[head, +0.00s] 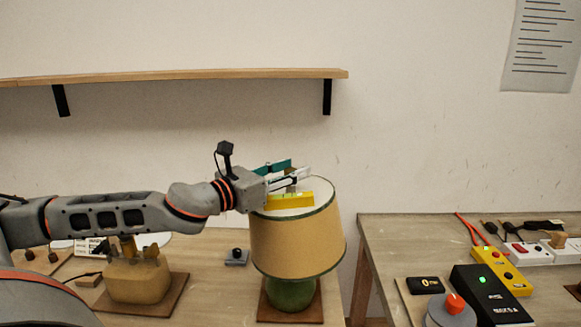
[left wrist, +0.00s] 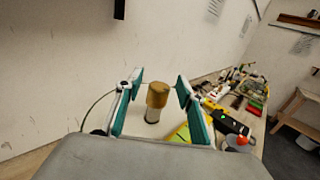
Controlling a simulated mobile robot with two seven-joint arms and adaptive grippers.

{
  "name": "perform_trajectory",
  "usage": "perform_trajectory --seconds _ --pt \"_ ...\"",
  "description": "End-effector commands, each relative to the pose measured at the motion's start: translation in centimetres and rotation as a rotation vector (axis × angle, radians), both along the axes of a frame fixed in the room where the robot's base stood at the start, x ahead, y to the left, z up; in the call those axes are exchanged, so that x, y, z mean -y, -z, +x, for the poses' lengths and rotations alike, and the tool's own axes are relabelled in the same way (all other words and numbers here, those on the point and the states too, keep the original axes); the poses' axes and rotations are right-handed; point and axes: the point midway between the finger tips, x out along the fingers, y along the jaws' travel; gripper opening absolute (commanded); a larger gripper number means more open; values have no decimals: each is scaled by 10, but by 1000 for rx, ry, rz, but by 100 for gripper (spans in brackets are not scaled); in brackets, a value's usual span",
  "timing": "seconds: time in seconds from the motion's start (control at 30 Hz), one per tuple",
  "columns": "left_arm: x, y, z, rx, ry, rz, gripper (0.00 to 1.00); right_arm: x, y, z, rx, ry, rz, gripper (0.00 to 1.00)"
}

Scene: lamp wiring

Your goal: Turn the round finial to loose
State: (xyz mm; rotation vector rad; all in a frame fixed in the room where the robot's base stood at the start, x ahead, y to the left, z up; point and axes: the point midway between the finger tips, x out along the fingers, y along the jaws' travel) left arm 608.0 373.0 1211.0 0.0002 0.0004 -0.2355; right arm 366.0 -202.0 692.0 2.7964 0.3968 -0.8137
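The lamp (head: 297,240) has a tan shade with dark green trim and a green base, and stands upright on a brown board. My left gripper (head: 290,176) is over the top of the shade. In the left wrist view the round finial (left wrist: 158,95) is a brass-coloured knob above a pale post. My left gripper (left wrist: 157,92) is open there, its teal-padded fingers on either side of the finial with a visible gap each side. In the head view the finial is mostly hidden by the gripper. My right gripper is not in view.
A yellow bar (head: 290,201) lies at the front of the shade top, close to my gripper. A wall shelf (head: 180,75) is above. The right table (head: 385,238) holds a black box (head: 490,298) and power strips.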

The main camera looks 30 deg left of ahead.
Motion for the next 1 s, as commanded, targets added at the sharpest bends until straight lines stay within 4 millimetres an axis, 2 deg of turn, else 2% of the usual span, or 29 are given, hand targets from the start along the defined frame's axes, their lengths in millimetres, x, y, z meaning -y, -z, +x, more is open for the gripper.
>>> perform_trajectory --seconds 0.23,0.27,0.3,0.4,0.67,1.0 --pt "0 0 1 0 0 0 38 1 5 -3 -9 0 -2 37" --pt "0 0 1 0 0 0 33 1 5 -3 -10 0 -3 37" --pt "0 0 1 0 0 0 23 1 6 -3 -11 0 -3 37" --pt "0 0 1 0 0 0 0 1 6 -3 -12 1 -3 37" --pt "0 -1 0 1 -8 0 0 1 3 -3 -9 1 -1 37" --pt "2 -2 0 -1 -124 -4 0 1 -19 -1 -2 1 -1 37"
